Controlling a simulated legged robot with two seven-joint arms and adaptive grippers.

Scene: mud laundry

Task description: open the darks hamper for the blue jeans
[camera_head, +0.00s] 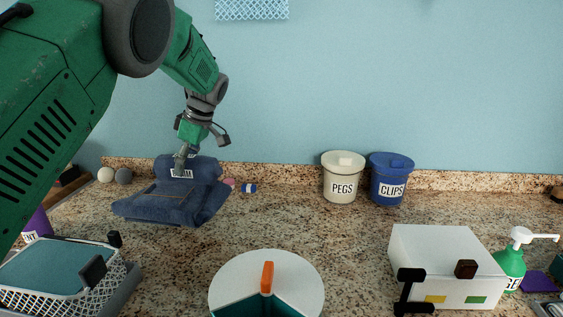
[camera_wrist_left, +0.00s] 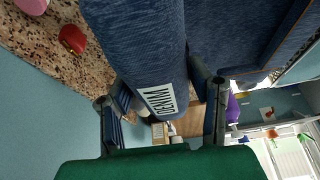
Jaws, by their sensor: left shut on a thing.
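Dark blue folded denim (camera_head: 172,203), which looks like the blue jeans, lies on the counter at left, with a thick denim roll (camera_head: 205,168) at its back. The roll bears a white label that reads DENIM in the left wrist view (camera_wrist_left: 160,98). My left gripper (camera_head: 181,165) points down at the label and is shut on the roll; in the left wrist view its fingers (camera_wrist_left: 163,108) stand either side of it. I cannot make out a hamper marked darks. My right gripper is in neither view.
PEGS (camera_head: 341,187) and CLIPS (camera_head: 390,188) tubs stand by the wall. A white box (camera_head: 447,252), a green pump bottle (camera_head: 510,267), a round white lid with orange handle (camera_head: 240,276) and a white basket (camera_head: 72,295) stand in front. The middle counter is clear.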

